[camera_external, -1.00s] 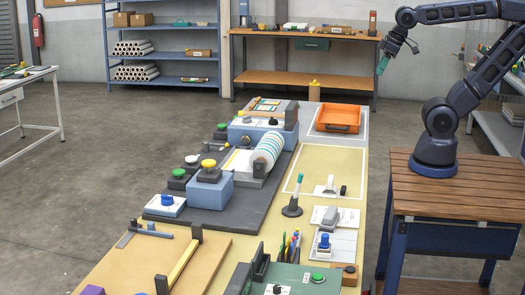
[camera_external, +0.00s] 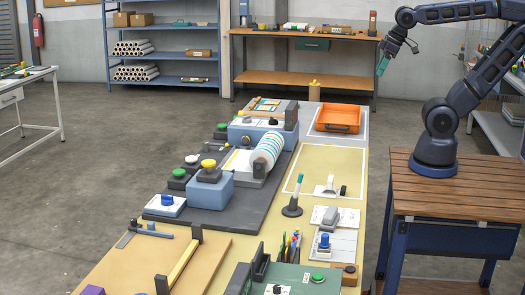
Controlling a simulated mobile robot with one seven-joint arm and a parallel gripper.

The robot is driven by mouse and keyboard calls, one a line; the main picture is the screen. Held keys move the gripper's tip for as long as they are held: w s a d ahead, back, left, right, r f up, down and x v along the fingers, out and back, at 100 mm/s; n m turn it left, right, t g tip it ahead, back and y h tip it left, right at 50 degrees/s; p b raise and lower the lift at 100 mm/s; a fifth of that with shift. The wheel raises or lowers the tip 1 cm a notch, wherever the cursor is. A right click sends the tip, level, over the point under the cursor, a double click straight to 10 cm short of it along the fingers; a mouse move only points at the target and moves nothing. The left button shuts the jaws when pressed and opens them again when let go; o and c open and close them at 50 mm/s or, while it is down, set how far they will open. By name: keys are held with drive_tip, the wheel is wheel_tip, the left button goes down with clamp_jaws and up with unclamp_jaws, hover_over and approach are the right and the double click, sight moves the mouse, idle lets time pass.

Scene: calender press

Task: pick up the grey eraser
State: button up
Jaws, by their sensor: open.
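My gripper (camera_external: 383,66) hangs from the arm at the upper right, high above and behind the table's far right corner.
An orange tray (camera_external: 338,129) sits at the table's far end. A pen stand (camera_external: 292,210) with an upright pen is left of the grey block. A blue-knobbed device (camera_external: 324,241) is in front. The roller press (camera_external: 265,158) fills the left. The outlined cream area (camera_external: 318,160) is mostly clear.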

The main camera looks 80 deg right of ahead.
drive_tip(key=w+a+f+n+g, duration=0.1)
drive_tip(key=w+a+f+n, duration=0.1)
drive_tip(key=w+a+n, duration=0.55)
drive_tip(key=n+g, duration=0.4)
drive_tip(key=n, duration=0.5)
hover_over(331, 212)
wheel_tip(331, 212, down, 24)
drive_tip(key=shift+s+d+r, duration=0.1)
drive_tip(key=shift+d, duration=0.05)
drive_tip(key=shift+f, duration=5.4)
drive_tip(key=c, duration=1.1)
drive_tip(key=shift+o, duration=0.2)
drive_tip(key=shift+r, duration=0.1)
